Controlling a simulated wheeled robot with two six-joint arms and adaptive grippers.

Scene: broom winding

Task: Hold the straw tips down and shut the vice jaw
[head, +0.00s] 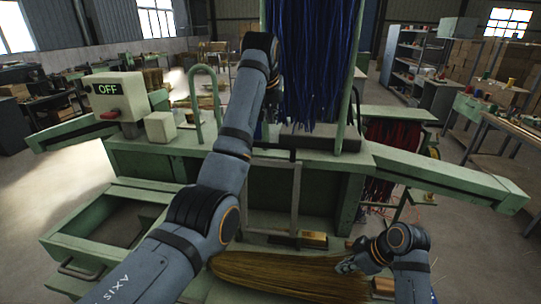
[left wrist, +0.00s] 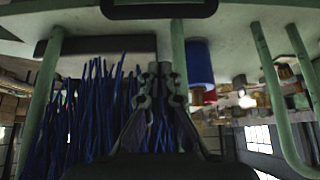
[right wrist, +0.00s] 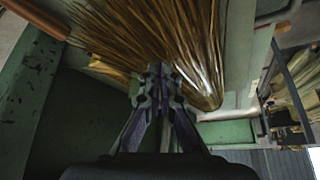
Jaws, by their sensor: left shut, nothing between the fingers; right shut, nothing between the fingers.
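A bundle of golden straw (head: 285,275) lies across the front of the green bench, and it also fills the upper part of the right wrist view (right wrist: 150,30). My right gripper (head: 345,266) is shut and empty at the right end of the straw; its closed fingertips (right wrist: 157,78) overlap the bundle's near edge in the right wrist view, and I cannot tell whether they touch it. My left gripper (left wrist: 160,80) is shut and empty in front of blue strands and a green post; in the head view my own arm hides it. I cannot tell which part is the vice jaw.
Blue strands (head: 312,65) hang in a green frame above a dark block (head: 318,138) on the bench. A control box marked OFF (head: 117,97) and a green hoop (head: 205,95) stand left. An open drawer (head: 105,232) juts out at front left. A wooden block (head: 312,240) lies behind the straw.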

